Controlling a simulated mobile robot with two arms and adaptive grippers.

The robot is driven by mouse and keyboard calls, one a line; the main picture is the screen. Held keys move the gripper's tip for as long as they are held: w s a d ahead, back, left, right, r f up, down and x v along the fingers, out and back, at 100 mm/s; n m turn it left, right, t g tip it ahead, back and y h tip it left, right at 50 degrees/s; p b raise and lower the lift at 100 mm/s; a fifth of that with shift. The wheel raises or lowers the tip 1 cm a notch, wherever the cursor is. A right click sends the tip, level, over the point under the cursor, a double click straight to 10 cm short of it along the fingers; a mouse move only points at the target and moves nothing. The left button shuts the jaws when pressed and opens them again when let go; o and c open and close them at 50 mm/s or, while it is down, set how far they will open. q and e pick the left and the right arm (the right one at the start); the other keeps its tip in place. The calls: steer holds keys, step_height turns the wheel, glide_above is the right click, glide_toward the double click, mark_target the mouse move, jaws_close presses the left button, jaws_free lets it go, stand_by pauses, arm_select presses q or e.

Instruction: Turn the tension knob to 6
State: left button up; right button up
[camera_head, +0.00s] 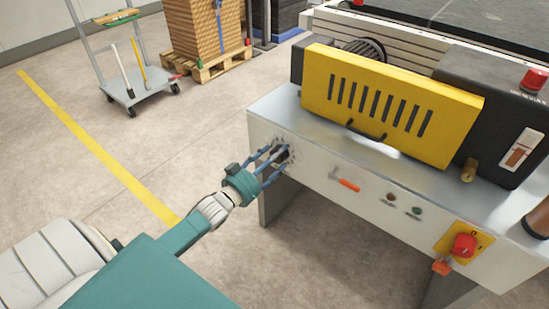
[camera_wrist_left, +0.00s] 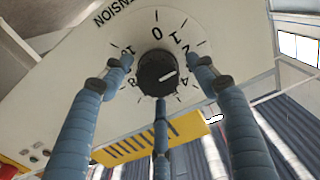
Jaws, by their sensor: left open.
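The tension knob (camera_wrist_left: 155,73) is a round black ribbed knob with a white pointer line. It sits on a pale panel with a printed number dial and the word TENSION (camera_wrist_left: 113,11). The pointer line aims right and slightly up in the left wrist view, between the 2 and the 4. The 6 is hidden or unreadable behind a finger. My left gripper (camera_head: 279,157) is at the left end of the machine's front panel; its blue fingers (camera_wrist_left: 160,95) are spread open around the knob. Whether any finger touches it I cannot tell. My right gripper is not in view.
The machine's yellow slotted guard (camera_head: 385,105) is above the panel. An orange lever (camera_head: 348,185), small buttons (camera_head: 391,199) and a red rotary switch (camera_head: 464,246) are to the right. A cart (camera_head: 140,88) and pallet (camera_head: 213,65) stand behind; the floor on the left is clear.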

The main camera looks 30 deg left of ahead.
arm_select(q)
steer(key=c, duration=1.1)
steer(key=shift+r, duration=0.1)
steer(key=shift+w+m, duration=0.1)
steer(key=shift+m, duration=0.2)
